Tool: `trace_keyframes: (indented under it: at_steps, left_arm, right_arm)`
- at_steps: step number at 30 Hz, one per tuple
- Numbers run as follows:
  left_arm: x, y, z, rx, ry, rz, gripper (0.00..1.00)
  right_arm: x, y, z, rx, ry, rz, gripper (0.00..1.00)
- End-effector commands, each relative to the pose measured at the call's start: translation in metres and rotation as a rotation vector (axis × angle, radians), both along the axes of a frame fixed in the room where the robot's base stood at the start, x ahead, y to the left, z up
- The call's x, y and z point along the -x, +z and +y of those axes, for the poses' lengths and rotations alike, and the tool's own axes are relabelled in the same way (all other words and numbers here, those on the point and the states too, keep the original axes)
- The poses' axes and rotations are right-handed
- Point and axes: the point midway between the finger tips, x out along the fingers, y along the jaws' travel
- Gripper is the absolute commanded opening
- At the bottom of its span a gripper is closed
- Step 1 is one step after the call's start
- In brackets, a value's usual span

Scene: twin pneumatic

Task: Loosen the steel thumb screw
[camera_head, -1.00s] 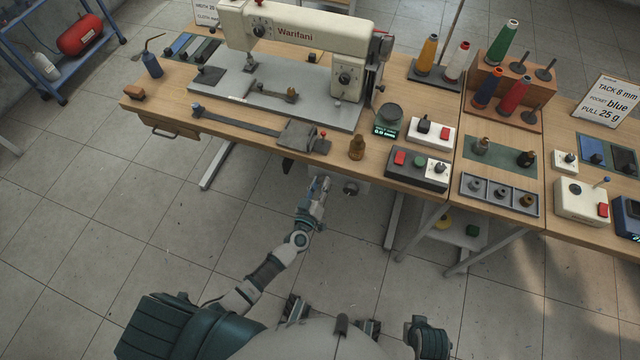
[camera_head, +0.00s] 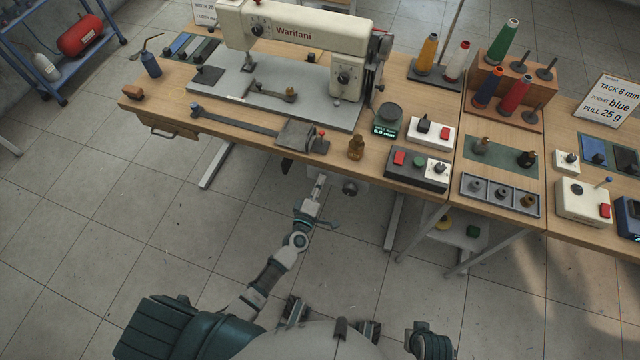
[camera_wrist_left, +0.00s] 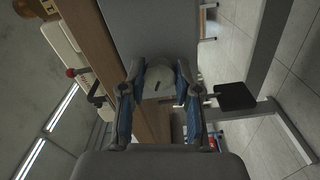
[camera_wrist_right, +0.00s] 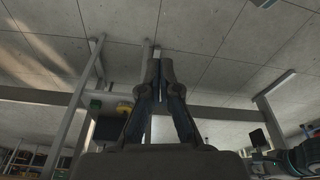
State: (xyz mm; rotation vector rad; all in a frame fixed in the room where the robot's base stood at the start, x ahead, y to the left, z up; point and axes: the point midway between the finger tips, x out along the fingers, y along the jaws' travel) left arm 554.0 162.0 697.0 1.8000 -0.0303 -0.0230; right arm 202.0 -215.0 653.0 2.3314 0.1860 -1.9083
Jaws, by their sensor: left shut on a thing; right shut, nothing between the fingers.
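A pale, round, slotted screw head (camera_wrist_left: 157,80), which I take to be the steel thumb screw, sits at the end of a grey housing (camera_wrist_left: 150,30) in the left wrist view. My left gripper (camera_wrist_left: 158,98) is shut on it, with a blue-padded finger on each side. In the head view my left gripper (camera_head: 319,184) reaches beneath the front edge of the table; the screw cannot be made out there. My right gripper (camera_wrist_right: 160,68) is shut and empty in the right wrist view, away from the screw.
The wooden table (camera_head: 240,140) with the sewing machine (camera_head: 300,38) stands above my left gripper. A round dark-faced part (camera_head: 350,188) hangs under the table just right of the gripper. Table legs (camera_head: 395,222) stand further right. The floor in front is clear.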

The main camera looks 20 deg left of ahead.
Motion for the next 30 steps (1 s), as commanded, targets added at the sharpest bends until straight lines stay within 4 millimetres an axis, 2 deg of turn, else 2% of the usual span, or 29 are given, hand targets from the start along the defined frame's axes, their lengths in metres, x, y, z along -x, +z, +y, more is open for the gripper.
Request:
trace_keyframes:
  at_steps: [3,9,25,26,28,29,30]
  left_arm:
    - [-0.001,0.001,0.003,0.057,0.006,-0.002,0.00]
    - [-0.001,0.000,0.004,0.118,0.005,0.001,0.00]
    - [0.000,-0.001,0.004,0.139,0.006,0.004,0.00]
    - [0.000,-0.001,0.004,0.139,0.006,0.005,0.34]
    - [0.000,-0.001,0.004,0.139,0.005,0.005,0.52]
    - [0.000,-0.001,0.003,0.139,0.004,0.006,0.57]
    - [0.000,-0.001,0.003,0.139,0.004,0.006,0.57]
  right_arm:
    - [-0.002,0.005,-0.001,0.001,0.002,-0.015,0.00]
    - [-0.010,0.004,0.001,-0.007,0.002,-0.048,0.00]
    - [-0.016,0.004,0.006,-0.022,-0.006,-0.068,0.00]
    - [-0.016,0.004,0.006,-0.022,-0.006,-0.067,0.00]
    - [-0.016,0.004,0.006,-0.021,-0.005,-0.067,0.00]
    - [-0.016,0.004,0.006,-0.021,-0.005,-0.067,0.00]
    - [-0.016,0.004,0.006,-0.021,-0.005,-0.066,0.00]
